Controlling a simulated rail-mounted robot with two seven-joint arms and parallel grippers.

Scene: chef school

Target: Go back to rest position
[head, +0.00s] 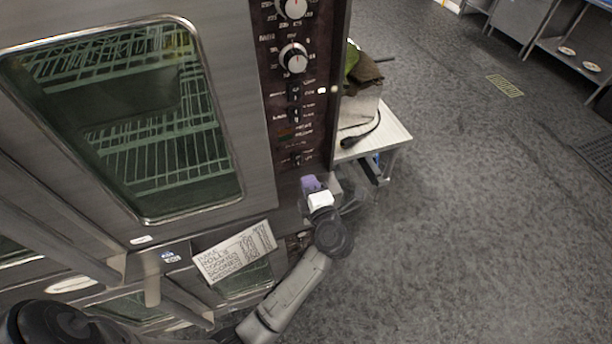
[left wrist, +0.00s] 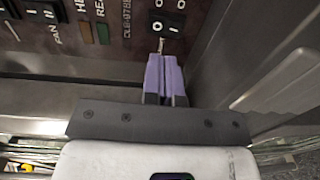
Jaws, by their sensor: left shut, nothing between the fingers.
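My left gripper (head: 312,184) is in front of the lower part of the oven's dark control panel (head: 297,80) in the head view. Its purple fingers (left wrist: 166,76) are shut together with nothing between them in the left wrist view. The fingertips are close below a black rocker switch (left wrist: 168,24) marked 0 and 1; I cannot tell whether they touch it. My left arm reaches up from the bottom of the head view. My right gripper is not in view.
The oven (head: 225,60) has a closed glass door with wire racks behind it. A paper label (head: 236,253) is on its lower front. A small white table (head: 398,128) stands right of the oven. Open grey floor (head: 470,220) fills the right side; metal shelving (head: 570,50) stands far right.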

